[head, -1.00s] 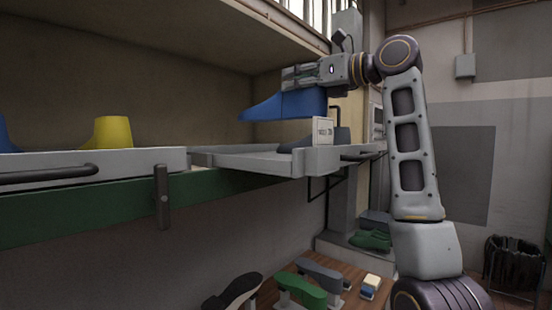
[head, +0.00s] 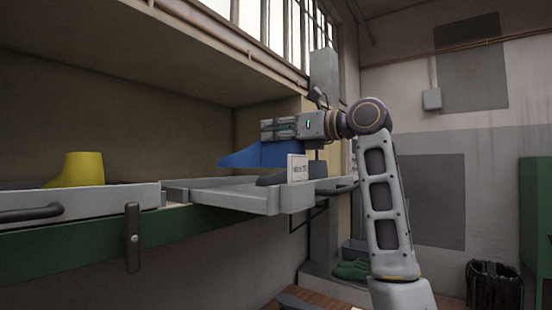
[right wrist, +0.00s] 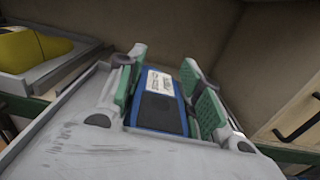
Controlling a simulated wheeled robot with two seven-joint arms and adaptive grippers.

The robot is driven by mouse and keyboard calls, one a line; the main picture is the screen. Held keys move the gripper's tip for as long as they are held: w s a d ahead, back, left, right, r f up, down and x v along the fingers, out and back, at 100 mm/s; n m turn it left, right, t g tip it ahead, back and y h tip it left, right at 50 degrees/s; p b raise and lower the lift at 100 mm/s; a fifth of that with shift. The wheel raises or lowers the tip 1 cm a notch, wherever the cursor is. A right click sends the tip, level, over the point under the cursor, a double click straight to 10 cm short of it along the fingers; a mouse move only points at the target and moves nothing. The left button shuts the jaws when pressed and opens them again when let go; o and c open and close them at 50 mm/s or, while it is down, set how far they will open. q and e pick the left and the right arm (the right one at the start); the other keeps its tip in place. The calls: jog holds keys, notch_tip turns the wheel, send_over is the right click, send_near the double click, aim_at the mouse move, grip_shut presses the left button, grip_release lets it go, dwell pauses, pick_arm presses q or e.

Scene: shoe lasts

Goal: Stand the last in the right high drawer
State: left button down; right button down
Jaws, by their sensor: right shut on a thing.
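The blue last (head: 262,155) is upright, toe pointing left, over the open right high drawer (head: 225,199). My right gripper (head: 281,131) is shut on its upper part. The right wrist view shows the last's top (right wrist: 160,104) with a white label between the green-padded fingers (right wrist: 165,95). The sole is close above the drawer floor; I cannot tell whether it touches. A dark grey last (head: 284,178) lies in the drawer, partly hidden behind a white card (head: 298,168). My left gripper is not in view.
A yellow last (head: 77,169) stands in the drawer to the left (head: 110,197). A shelf board overhangs the drawers. Green shoes (head: 352,269) sit low on the right, and a dark bin (head: 494,286) stands near the wall.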

aim_at(276, 157)
jog(key=shift+f, duration=0.95)
jog(key=shift+f, duration=0.15)
jog(key=shift+f+p, duration=0.4)
jog(key=shift+f, duration=1.55)
jog(key=shift+f, duration=0.1)
jog(key=c, duration=1)
grip_release()
jog(key=shift+o, duration=0.2)
jog(key=b+v, duration=0.4)
jog(key=v, duration=0.8)
